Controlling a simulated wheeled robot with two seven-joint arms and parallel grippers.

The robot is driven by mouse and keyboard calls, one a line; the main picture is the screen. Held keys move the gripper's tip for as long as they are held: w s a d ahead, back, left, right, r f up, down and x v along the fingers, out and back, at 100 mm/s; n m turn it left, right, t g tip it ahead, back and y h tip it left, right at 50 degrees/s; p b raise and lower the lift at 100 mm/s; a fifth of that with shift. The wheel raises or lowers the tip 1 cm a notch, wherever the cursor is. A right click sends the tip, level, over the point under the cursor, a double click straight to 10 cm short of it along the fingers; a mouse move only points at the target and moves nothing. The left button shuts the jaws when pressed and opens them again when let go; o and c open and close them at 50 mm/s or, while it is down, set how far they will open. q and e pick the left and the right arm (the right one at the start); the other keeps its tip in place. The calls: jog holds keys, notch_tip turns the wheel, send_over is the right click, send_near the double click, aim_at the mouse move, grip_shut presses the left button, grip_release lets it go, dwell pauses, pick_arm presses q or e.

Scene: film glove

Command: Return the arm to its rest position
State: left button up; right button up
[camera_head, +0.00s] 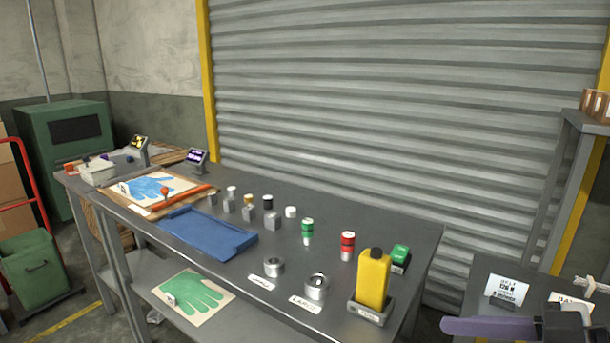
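A blue glove shape (150,188) lies on a pale sheet on a wooden board at the left end of the grey workbench (340,232). A green glove shape (197,293) lies on a pale sheet on the lower shelf. A blue tray (205,236) lies in front of the small weights or jars.
A yellow bottle (373,280) stands in a holder at the bench's right end, beside a green block (400,257).

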jog(key=s+f+m+g+h, duration=0.1)
jog(key=s+f+h, duration=0.15)
jog(key=f, duration=0.55)
jog(key=s+f+m+h, duration=0.2)
jog(key=s+f, duration=0.1)
jog(key=f, duration=0.6)
jog(key=s+d+f+m+g+h, duration=0.25)
jog(key=s+f+m+h, duration=0.35)
jog(key=s+f, duration=0.5)
pick_arm(q)
jog(key=f+b, duration=0.1)
jog(key=b, duration=0.1)
jog(key=d+f+b, duration=0.1)
jog(key=b, duration=0.1)
jog(key=f+b, duration=0.1)
jog(key=b, duration=0.1)
jog(key=shift+w+d+f, duration=0.15)
jog(key=shift+w, duration=0.15)
pick_arm(e)
jog(key=w+a+f+t+y, duration=0.1)
jog(key=a+f+t, duration=0.1)
jog(key=f, duration=0.5)
jog(key=w+a+f+t+y, duration=0.1)
jog(key=w+a+f+t, duration=0.1)
jog(key=a+f, duration=0.3)
notch_tip(320, 180, down, 3)
jog(key=shift+w+f+n, duration=0.1)
jog(key=shift+w+n, duration=0.2)
jog(key=shift+n, duration=0.1)
